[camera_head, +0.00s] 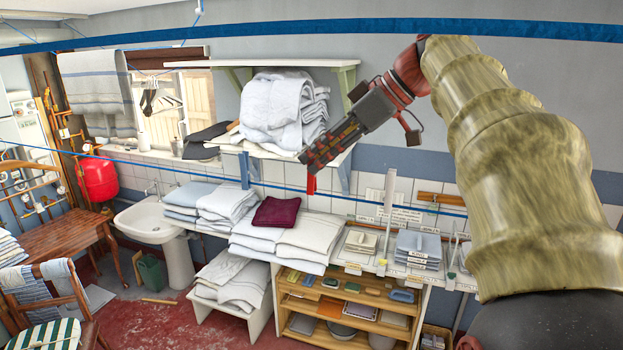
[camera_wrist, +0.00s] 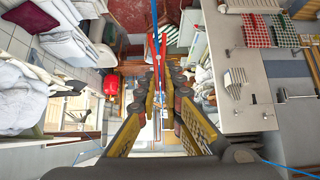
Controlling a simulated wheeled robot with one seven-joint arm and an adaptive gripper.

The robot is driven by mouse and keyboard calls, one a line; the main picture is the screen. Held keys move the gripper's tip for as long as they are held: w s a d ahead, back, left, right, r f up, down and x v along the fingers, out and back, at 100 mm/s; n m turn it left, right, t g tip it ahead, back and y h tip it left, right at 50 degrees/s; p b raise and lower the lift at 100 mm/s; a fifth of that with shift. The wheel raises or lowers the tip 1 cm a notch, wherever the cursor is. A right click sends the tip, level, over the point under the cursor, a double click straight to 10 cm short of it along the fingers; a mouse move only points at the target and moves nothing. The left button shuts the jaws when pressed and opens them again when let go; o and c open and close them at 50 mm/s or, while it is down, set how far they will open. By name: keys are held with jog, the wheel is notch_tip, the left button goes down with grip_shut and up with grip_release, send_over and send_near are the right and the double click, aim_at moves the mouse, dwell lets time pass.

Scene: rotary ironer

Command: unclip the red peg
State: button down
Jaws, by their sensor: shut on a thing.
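The red peg (camera_head: 311,185) shows in the head view just below my gripper's tip, with its lower end at the thin blue line (camera_head: 350,197). In the wrist view the red peg (camera_wrist: 157,48) stands between my fingertips, its two legs spread in a narrow V. The blue line (camera_wrist: 155,14) runs past it there. My gripper (camera_head: 307,162), also in the wrist view (camera_wrist: 160,78), is shut on the red peg. The fingertips hide part of the peg, and I cannot tell exactly how its jaws sit on the line.
A blue peg (camera_head: 244,170) sits on the line to the left. Below are folded linens, a maroon cloth (camera_head: 276,213) and a sink (camera_head: 158,216). Another blue line (camera_head: 300,28) crosses the top.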

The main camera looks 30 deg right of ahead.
jog(key=r, duration=0.1)
jog(key=r+p, duration=0.2)
jog(key=shift+s+a+r, duration=0.1)
jog(key=shift+s+a, duration=0.1)
jog(key=shift+a, duration=0.05)
dwell(0.8)
